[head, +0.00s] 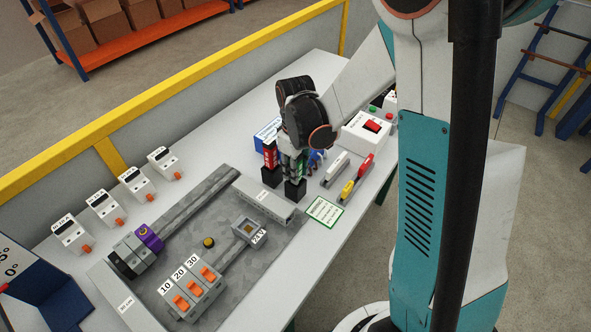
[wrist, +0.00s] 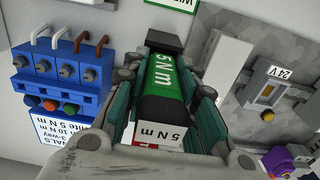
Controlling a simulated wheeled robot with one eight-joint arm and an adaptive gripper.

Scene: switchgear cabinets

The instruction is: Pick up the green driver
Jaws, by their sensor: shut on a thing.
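The green driver (wrist: 170,75), with "5 N m" on its green and white faces and black parts, lies between the fingers of my gripper (wrist: 165,88) in the wrist view. The fingers are shut on it. In the head view my gripper (head: 292,165) points down over the table, and the green driver is mostly hidden by it. A black block (head: 295,190) shows right below the fingers. I cannot tell whether the driver is clear of its support. A red driver (head: 270,155) stands upright just left of my gripper, close to it.
A blue block (wrist: 62,75) with hooked keys and coloured knobs is close by. A white box with a red switch (head: 366,130), red and yellow handled tools (head: 355,180) and a grey duct (head: 262,198) surround the gripper. The 24 V unit (head: 250,232) sits on the grey panel.

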